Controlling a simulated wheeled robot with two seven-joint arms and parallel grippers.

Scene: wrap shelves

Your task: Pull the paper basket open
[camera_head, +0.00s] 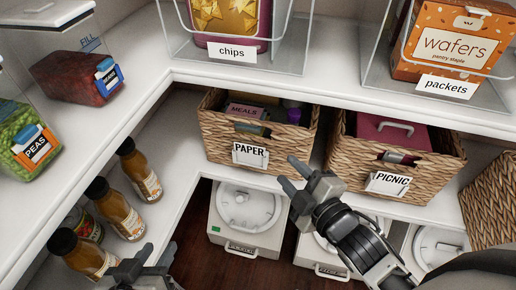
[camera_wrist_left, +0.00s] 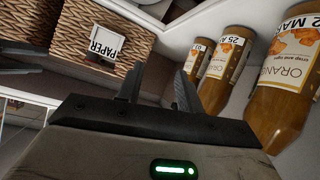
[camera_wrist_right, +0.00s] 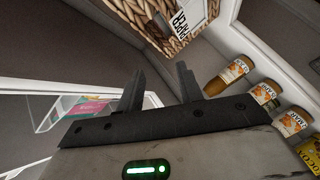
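The paper basket (camera_head: 222,138) is a woven wicker basket on the middle shelf. A white "PAPER" label (camera_head: 250,154) hangs on its front, with a handle opening above. The basket also shows in the left wrist view (camera_wrist_left: 122,55) and at the top of the right wrist view (camera_wrist_right: 140,22). My right gripper (camera_head: 291,174) is open and empty, in front of and below the basket's right side, apart from it. My left gripper (camera_head: 153,257) is low at the left, near the bottles; its two fingers are apart with nothing between them.
A picnic basket (camera_head: 345,150) stands close to the right of the paper basket. Several orange bottles (camera_head: 122,214) stand on the left shelf near my left gripper. White-lidded containers (camera_head: 245,217) stand below. The upper shelf (camera_head: 330,82) overhangs the baskets.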

